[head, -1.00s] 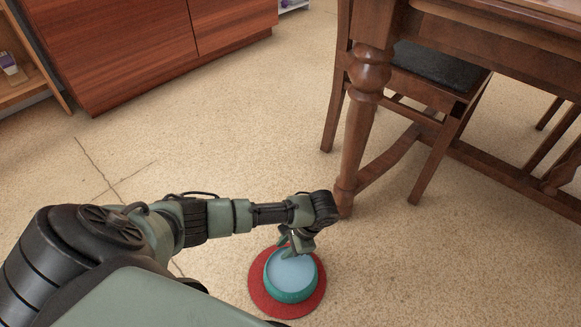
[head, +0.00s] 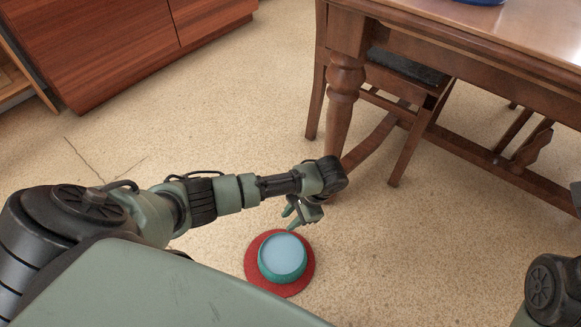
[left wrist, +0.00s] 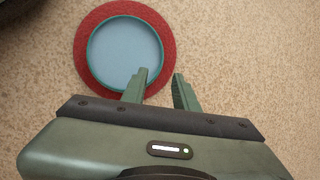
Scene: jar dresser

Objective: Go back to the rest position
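My left gripper (head: 293,212) is above the floor near a teal-rimmed dish with a light blue inside (head: 283,257). The dish sits on a round red mat (head: 300,283) on the floor. In the left wrist view, the left gripper (left wrist: 160,85) is open with nothing between its fingers. One fingertip overlaps the near rim of the dish (left wrist: 125,52) in that view, and the red mat (left wrist: 88,80) rings it. Part of my right arm shows at the lower right of the head view; its gripper is not seen.
A wooden table (head: 440,40) with a dark-seated chair (head: 405,68) stands at the upper right, its leg close beyond my left arm. A reddish wooden cabinet (head: 110,45) is at the upper left. The speckled floor (head: 230,120) between them is clear.

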